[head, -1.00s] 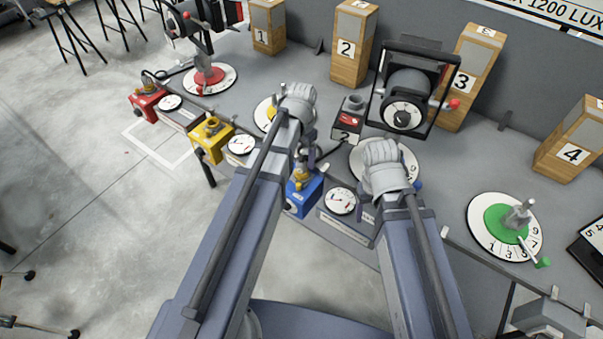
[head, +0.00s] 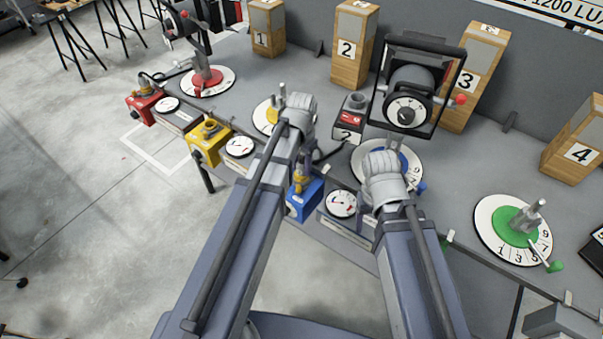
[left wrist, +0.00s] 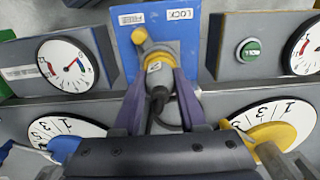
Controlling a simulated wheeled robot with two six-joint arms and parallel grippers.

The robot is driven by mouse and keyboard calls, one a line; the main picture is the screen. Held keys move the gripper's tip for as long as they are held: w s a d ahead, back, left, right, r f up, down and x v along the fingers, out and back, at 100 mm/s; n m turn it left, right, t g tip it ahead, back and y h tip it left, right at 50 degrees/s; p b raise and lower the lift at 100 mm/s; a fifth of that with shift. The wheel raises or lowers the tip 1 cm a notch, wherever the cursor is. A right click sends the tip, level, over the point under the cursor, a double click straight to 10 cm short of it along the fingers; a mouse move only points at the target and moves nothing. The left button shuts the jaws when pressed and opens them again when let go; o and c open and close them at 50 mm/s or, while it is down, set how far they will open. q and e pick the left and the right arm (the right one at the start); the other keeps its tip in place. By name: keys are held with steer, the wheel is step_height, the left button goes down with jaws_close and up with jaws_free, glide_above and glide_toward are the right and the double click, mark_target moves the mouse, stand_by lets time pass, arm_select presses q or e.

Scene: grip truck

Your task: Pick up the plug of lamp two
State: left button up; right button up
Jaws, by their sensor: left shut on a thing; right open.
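The grey plug (left wrist: 158,80) with a pale tag sits at the grey-and-yellow socket of the blue box (left wrist: 125,45) in the left wrist view. My left gripper (left wrist: 160,80) is shut on the plug, one finger on each side; its black cable (left wrist: 168,126) runs back below. I cannot tell how deep the plug sits. In the head view my left gripper (head: 302,165) is at the blue box (head: 304,200), partly hidden by its wrist.
A yellow box (head: 208,145) and a red box (head: 145,105) line the bench edge to the left. A floodlight (head: 412,92) stands behind my right wrist. Numbered dials, including the green one (head: 508,230), and wooden blocks stand on the bench.

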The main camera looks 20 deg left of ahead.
arm_select(q)
jaws_close()
arm_select(e)
steer(key=shift+r, duration=0.1)
arm_select(q)
step_height(320, 180, up, 10)
steer(key=p, duration=1)
arm_select(e)
step_height(320, 180, up, 10)
